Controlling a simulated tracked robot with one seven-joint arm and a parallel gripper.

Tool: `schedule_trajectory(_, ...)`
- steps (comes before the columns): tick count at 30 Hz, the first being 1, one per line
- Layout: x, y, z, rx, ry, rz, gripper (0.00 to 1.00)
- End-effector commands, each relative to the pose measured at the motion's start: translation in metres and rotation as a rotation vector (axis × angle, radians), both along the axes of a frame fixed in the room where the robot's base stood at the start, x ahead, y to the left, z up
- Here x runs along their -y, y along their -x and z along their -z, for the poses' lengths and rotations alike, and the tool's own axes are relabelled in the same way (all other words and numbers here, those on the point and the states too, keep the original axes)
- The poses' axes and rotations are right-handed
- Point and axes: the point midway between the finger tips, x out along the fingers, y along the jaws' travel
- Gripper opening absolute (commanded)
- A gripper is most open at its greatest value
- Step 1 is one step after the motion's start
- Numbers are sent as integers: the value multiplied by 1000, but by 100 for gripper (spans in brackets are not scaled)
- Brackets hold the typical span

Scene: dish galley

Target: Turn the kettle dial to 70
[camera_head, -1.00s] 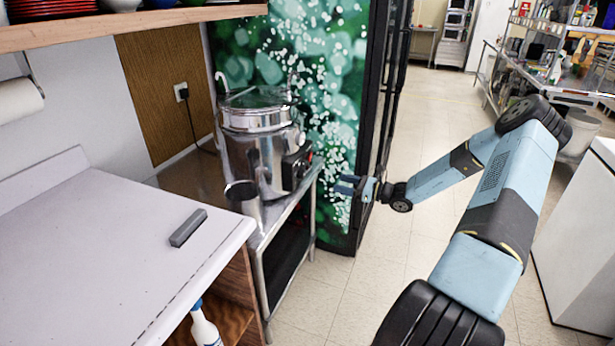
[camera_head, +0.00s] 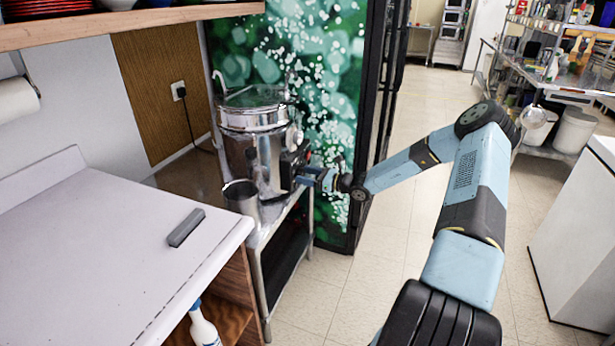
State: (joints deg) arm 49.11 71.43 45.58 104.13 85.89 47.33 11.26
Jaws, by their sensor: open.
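The kettle (camera_head: 243,150) is a large shiny steel pot with a lid, standing on a steel stand beside the white counter. Its black control box (camera_head: 291,160) is on the side facing my arm. My gripper (camera_head: 308,177) is at this box, with its fingers open around the dial area or just in front of it. I cannot tell whether they touch the dial. The dial and its numbers are hidden or too small to read.
The white counter (camera_head: 110,260) holds a grey block (camera_head: 186,228). A green patterned fridge (camera_head: 325,70) stands behind the kettle. The floor (camera_head: 350,290) in front of the stand is clear.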

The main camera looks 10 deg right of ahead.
Motion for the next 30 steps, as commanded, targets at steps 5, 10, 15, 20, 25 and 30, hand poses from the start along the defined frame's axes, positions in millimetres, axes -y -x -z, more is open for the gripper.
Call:
schedule_trajectory(5,0,0,0,0,0,0,68)
schedule_trajectory(10,0,0,0,0,0,0,58)
schedule_trajectory(15,0,0,0,0,0,0,42)
schedule_trajectory(20,0,0,0,0,0,1,26)
schedule_trajectory(25,0,0,0,1,1,1,12)
schedule_trajectory(30,1,-1,0,36,26,1,12)
